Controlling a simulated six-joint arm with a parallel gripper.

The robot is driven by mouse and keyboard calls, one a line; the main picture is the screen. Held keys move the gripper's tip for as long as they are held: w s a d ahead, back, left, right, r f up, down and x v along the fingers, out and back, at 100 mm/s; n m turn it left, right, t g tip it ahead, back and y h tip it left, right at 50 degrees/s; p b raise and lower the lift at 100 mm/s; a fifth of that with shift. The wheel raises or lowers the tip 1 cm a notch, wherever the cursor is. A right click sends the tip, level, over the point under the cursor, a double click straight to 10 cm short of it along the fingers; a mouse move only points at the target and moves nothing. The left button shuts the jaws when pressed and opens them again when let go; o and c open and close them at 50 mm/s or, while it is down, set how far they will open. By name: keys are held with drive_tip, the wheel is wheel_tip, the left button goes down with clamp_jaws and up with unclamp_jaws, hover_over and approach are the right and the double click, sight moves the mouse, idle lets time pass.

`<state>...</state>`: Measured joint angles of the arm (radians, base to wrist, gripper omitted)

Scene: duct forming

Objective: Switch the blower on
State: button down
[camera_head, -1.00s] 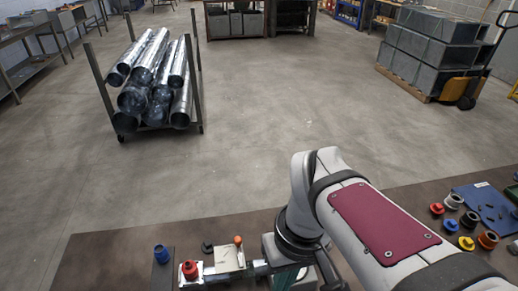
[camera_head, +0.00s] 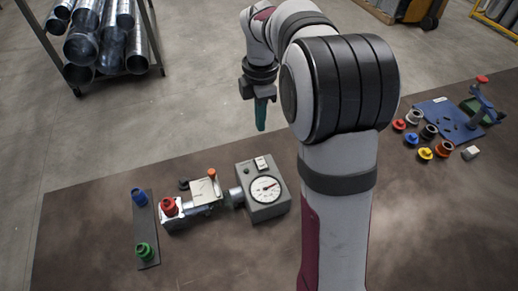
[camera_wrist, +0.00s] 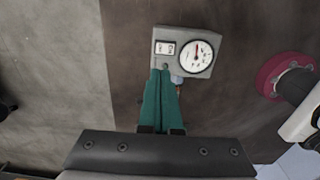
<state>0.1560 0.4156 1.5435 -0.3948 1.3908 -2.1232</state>
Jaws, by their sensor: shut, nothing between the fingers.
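The blower appears to be the grey box (camera_head: 283,207) on the brown table, with a round white dial (camera_head: 265,189) and a small white switch (camera_head: 261,163) on top. In the wrist view the box (camera_wrist: 185,67) shows the switch (camera_wrist: 165,48) left of the dial (camera_wrist: 196,56). The switch position is too small to tell. My gripper (camera_head: 262,128) points down with shut, empty teal fingers, beyond the box in the head view. In the wrist view the fingertips (camera_wrist: 160,71) overlap the box's near edge, just below the switch; contact cannot be told.
A metal fitting with a red knob (camera_head: 169,206) and a cream plate (camera_head: 203,192) joins the box's left side. A dark strip holds blue (camera_head: 139,197) and green (camera_head: 145,251) pieces. Several coloured spools and a blue board (camera_head: 450,118) lie right. The front middle table is clear.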

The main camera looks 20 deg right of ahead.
sight(260, 160)
wheel_tip(260, 160, down, 12)
drive_tip(key=shift+f, duration=0.25)
drive_tip(key=shift+f, duration=0.15)
idle(0.4)
drive_tip(key=shift+s+r, duration=0.2)
drive_tip(key=shift+s, duration=0.5)
wheel_tip(260, 160, up, 14)
idle(0.4)
drive_tip(key=shift+s, duration=0.1)
